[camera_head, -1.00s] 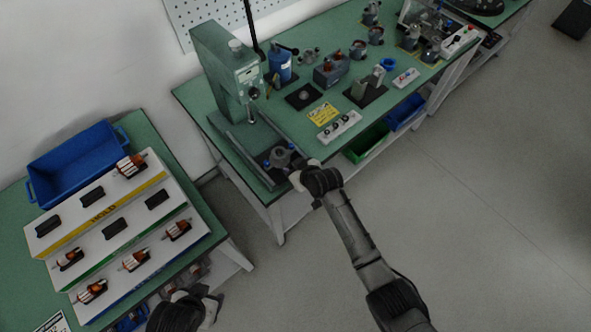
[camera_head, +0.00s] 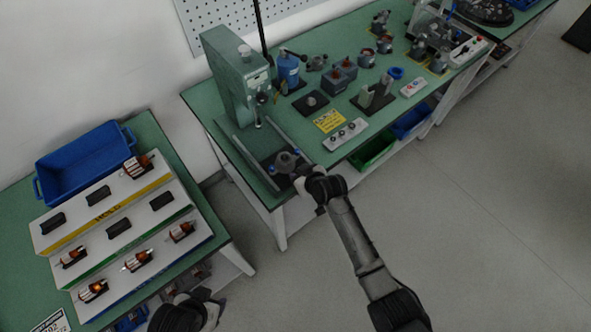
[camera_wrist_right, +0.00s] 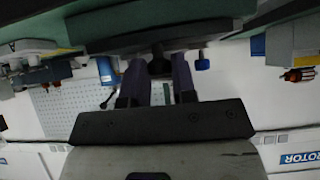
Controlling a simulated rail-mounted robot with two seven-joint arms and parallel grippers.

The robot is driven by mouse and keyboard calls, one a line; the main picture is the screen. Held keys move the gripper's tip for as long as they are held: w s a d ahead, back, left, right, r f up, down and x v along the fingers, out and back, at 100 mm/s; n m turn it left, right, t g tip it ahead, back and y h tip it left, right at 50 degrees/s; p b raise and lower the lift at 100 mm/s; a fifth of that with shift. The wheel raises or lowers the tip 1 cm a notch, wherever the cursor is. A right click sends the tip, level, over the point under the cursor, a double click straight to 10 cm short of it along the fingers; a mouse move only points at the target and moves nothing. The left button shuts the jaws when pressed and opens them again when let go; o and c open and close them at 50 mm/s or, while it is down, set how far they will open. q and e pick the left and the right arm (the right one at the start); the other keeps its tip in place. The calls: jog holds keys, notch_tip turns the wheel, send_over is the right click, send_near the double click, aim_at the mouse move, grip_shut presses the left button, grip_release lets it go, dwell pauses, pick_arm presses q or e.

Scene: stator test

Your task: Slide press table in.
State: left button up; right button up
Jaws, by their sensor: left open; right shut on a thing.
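The green press (camera_head: 240,75) stands at the left end of the right workbench. Its dark press table (camera_head: 262,170) lies between two rails at the front, towards the bench edge, with a grey round fixture (camera_head: 286,162) and blue knobs on it. My right gripper (camera_head: 302,174) is at the table's front end. In the right wrist view, its fingers (camera_wrist_right: 158,75) are shut on a dark handle (camera_wrist_right: 158,60) under the plate's edge. My left gripper (camera_head: 212,308) is open and empty beside the left bench, low in the head view, partly cut off.
A yellow sign (camera_head: 328,120) and a white button box (camera_head: 345,134) sit right of the press. The left bench holds a blue bin (camera_head: 85,165) and a stepped rack (camera_head: 110,225) with copper rotors. Open floor (camera_head: 480,240) lies at the right.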

aim_at(283, 158)
jog(key=shift+w+a+f+b, duration=0.15)
jog(key=shift+w+a+b, duration=0.25)
jog(key=shift+b, duration=0.05)
jog(key=shift+w+a+b, duration=0.45)
jog(key=shift+w+a, duration=0.05)
jog(key=shift+w, duration=0.05)
jog(key=w+a+b, duration=0.4)
jog(key=b, duration=0.1)
jog(key=w+a+b, duration=0.1)
jog(key=b, duration=0.1)
jog(key=w+a+b, duration=0.1)
jog(key=b, duration=0.1)
jog(key=shift+w+a+f+b, duration=0.1)
jog(key=shift+w+a+b, duration=0.05)
jog(key=shift+w+b, duration=0.25)
jog(key=shift+w+a+b, duration=0.6)
jog(key=shift+b, duration=0.55)
jog(key=shift+w+a, duration=0.15)
jog(key=o, duration=0.4)
jog(key=shift+r, duration=0.2)
